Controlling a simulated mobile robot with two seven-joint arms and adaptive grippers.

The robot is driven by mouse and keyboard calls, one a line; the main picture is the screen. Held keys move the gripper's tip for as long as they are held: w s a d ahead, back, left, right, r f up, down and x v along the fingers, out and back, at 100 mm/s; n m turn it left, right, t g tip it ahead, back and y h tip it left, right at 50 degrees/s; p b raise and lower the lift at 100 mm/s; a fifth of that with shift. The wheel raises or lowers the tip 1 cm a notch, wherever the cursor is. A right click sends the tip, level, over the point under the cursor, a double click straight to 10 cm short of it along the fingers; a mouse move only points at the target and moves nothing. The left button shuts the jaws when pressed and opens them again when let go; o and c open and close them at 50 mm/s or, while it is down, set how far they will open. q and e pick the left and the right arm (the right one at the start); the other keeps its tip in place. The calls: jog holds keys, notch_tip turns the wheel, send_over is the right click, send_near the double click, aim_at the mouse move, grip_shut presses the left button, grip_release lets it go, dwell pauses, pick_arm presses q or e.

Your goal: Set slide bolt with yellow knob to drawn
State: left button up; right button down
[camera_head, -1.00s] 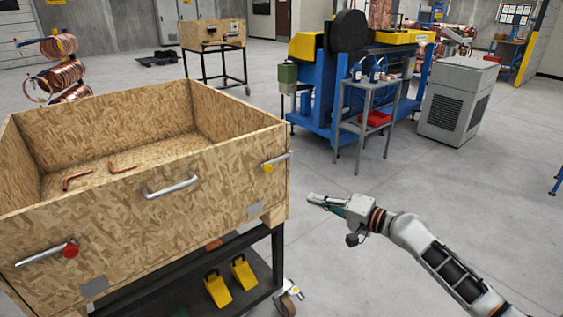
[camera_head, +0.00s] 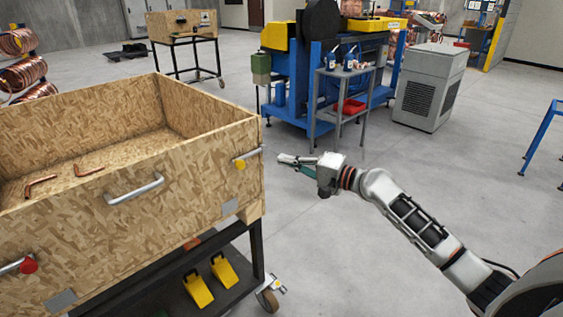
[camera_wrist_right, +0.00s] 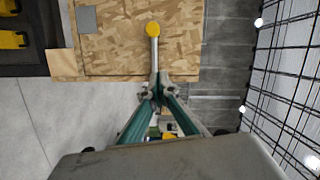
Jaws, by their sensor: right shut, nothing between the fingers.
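The slide bolt with the yellow knob (camera_head: 240,164) is on the front panel of the wooden crate (camera_head: 170,205), near its right corner. Its metal rod points right, and its end reaches about the crate's corner. In the right wrist view the yellow knob (camera_wrist_right: 153,29) is at the top, with the rod running down from it towards my fingertips. My right gripper (camera_head: 281,159) is shut and empty, just right of the rod's end. In the wrist view its fingertips (camera_wrist_right: 157,77) meet near the rod's end; I cannot tell whether they touch. My left gripper is not in view.
Another slide bolt with a red knob (camera_head: 28,266) is at the panel's left, and a handle (camera_head: 135,190) is in the middle. Copper pieces (camera_head: 88,171) lie in the crate. Yellow wedges (camera_head: 198,290) sit on the lower shelf.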

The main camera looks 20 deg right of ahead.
aim_at(242, 168)
jog(key=x, duration=0.8)
jog(key=shift+r, duration=0.1)
jog(key=a, duration=0.1)
jog(key=s+a+p, duration=0.1)
jog(key=a+f, duration=0.1)
jog(key=shift+s+a+p, duration=0.25)
jog(key=shift+p, duration=0.05)
jog(key=a, duration=0.1)
jog(key=s+a+p, duration=0.1)
jog(key=a+p, duration=0.1)
jog(key=a, duration=0.1)
jog(key=shift+s+r, duration=0.25)
jog(key=shift+a+f, duration=0.1)
jog(key=shift+a, duration=0.1)
jog(key=shift+s+f, duration=0.1)
jog(key=shift+f, duration=0.1)
